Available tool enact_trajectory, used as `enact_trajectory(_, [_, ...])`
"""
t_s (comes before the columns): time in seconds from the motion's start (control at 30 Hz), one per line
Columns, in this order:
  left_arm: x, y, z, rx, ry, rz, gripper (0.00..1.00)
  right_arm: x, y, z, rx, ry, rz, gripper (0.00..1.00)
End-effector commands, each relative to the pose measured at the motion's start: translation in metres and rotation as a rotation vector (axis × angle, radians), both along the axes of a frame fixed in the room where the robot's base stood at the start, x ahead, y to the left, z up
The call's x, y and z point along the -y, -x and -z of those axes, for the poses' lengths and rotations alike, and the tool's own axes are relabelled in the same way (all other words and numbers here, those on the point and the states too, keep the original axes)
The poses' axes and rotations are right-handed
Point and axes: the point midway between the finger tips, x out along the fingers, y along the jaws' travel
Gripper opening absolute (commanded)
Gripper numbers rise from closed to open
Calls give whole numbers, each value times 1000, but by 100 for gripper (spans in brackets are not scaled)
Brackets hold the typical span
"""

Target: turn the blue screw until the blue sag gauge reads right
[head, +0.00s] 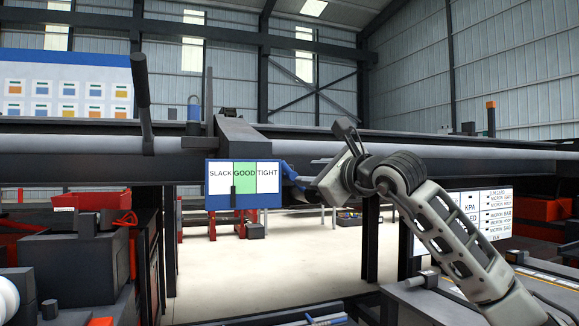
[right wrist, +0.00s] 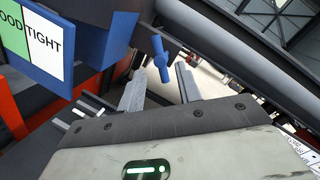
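The blue sag gauge (head: 245,174) hangs under the long beam, with SLACK, GOOD and TIGHT zones, GOOD being green. Its dark pointer (head: 233,197) stands at the border of SLACK and GOOD. The gauge also shows at the upper left of the right wrist view (right wrist: 92,35), pointer out of frame. The blue screw (head: 289,172) is right of the gauge; in the right wrist view its bar-like handle (right wrist: 160,58) lies in line with the gap between my fingers. My right gripper (head: 308,183) is open, fingers (right wrist: 160,82) apart; contact cannot be told. My left gripper is not in view.
The long grey beam (head: 450,152) runs across above the gauge. Dark machinery with red parts (head: 75,265) stands at the left. A sign panel (head: 490,212) stands at the right behind my right arm. The floor (head: 270,270) beneath the gauge is open.

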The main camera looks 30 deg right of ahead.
Motion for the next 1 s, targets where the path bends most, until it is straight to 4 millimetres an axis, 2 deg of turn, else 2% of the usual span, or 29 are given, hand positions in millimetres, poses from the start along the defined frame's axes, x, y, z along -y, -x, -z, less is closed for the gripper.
enact_trajectory(0.03, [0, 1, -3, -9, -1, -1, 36, -1, -12, -4, 0, -3, -4, 34])
enact_trajectory(0.2, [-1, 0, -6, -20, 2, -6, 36, -2, -47, -3, 0, -4, -4, 34])
enact_trajectory(0.4, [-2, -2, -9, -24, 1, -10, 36, -2, -73, -2, -1, -1, -2, 34])
enact_trajectory(0.57, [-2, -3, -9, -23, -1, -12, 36, -2, -82, 0, -1, -1, -2, 34])
enact_trajectory(0.83, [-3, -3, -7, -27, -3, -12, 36, -2, -83, 1, 0, 0, -1, 34])
enact_trajectory(0.93, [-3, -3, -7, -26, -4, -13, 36, -2, -82, 1, 0, 0, -2, 7])
enact_trajectory(0.97, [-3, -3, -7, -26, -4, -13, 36, -2, -82, 1, 0, 0, -2, 0])
enact_trajectory(1.0, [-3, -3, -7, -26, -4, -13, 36, -2, -82, 1, 0, 0, -2, 0])
